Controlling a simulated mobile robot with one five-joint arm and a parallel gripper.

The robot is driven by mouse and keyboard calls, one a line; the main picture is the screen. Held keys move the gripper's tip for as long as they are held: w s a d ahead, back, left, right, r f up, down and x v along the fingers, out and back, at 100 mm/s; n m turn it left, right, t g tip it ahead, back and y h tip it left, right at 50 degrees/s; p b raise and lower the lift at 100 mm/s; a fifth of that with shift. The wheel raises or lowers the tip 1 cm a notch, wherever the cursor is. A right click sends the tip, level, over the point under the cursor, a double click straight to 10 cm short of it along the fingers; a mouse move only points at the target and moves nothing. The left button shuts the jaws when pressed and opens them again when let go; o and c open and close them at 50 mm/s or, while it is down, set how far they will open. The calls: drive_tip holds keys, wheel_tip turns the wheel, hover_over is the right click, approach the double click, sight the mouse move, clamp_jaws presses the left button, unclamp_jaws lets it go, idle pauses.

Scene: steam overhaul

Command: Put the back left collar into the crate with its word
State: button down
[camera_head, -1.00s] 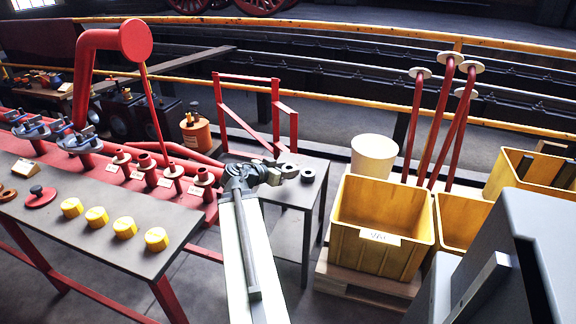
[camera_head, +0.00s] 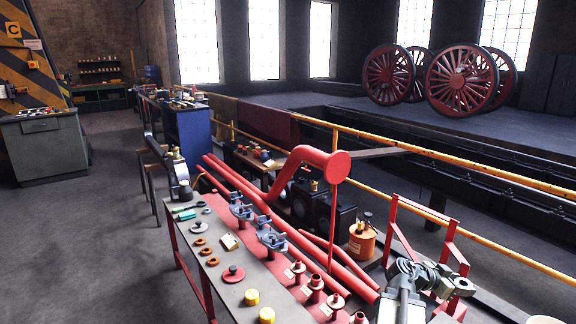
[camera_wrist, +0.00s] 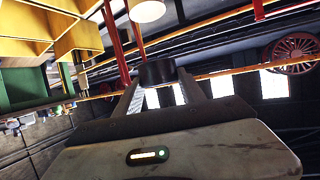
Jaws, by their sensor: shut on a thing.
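My gripper (camera_head: 446,282) is at the lower right of the head view. In the wrist view its two fingers (camera_wrist: 163,95) are shut on a dark round collar (camera_wrist: 157,72) and hold it between their tips. The collar also shows as a dark grey ring (camera_head: 463,287) in the head view. No word can be read on it. Yellow crates (camera_wrist: 86,38) show at the upper left of the wrist view, with no readable label. No crate is in the head view now.
A long bench (camera_head: 222,262) carries red flanged pipe stubs (camera_head: 316,284), yellow caps (camera_head: 251,297), and orange rings (camera_head: 205,251). A red frame (camera_head: 395,215) stands behind my gripper. An orange can (camera_head: 362,242) stands behind the bench. Clear floor (camera_head: 100,230) lies left of the bench.

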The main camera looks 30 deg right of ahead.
wheel_tip(320, 180, up, 16)
drive_tip(key=p, duration=1.3)
drive_tip(key=shift+r, duration=0.25)
drive_tip(key=shift+w, duration=0.1)
